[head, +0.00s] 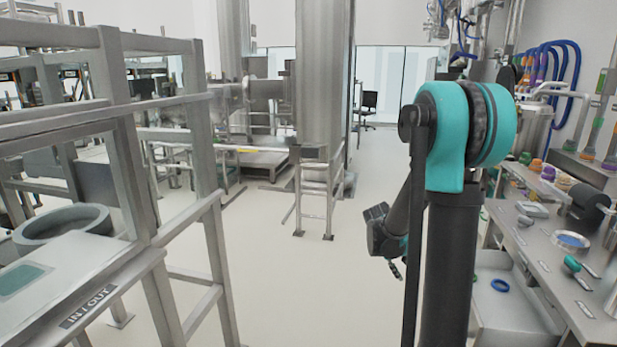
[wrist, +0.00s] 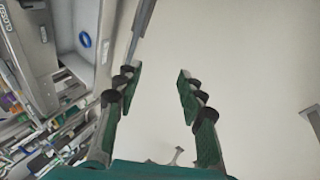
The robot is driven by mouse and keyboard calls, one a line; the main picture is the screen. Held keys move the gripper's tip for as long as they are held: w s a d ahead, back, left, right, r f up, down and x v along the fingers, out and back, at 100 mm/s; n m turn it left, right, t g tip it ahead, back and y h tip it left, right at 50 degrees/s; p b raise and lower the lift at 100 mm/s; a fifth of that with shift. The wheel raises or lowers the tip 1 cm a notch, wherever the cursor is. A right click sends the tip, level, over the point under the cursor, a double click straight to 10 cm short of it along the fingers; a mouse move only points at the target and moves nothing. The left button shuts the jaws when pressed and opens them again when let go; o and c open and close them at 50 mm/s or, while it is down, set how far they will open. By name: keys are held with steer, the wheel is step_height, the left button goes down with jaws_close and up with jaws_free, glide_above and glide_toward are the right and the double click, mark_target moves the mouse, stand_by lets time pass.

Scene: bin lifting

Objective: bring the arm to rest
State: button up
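My arm rises at the right of the head view, with a large teal joint at its top. It is bent, and its forearm hangs down behind the dark upright link. My gripper (wrist: 158,73) shows in the wrist view with its two green-padded fingers wide apart. Only bare pale floor shows between them, and nothing is held. In the head view the gripper end hangs low, left of the dark link and partly hidden by it, so its fingers are hard to make out there.
A workbench (head: 535,240) with tools and small parts runs along the right, close to my arm. A metal frame (head: 135,170) stands at left. The floor (head: 270,270) between is clear.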

steer(key=s+a+y, duration=0.2)
steer(key=s+a, duration=0.2)
steer(key=s, duration=0.3)
steer(key=s+a+t+y, duration=0.1)
steer(key=s+a+y, duration=0.1)
steer(key=s+a, duration=0.2)
steer(key=s+a+f+t+y, duration=0.1)
steer(key=s+a, duration=0.3)
steer(key=s, duration=0.5)
steer(key=shift+s+y, duration=0.4)
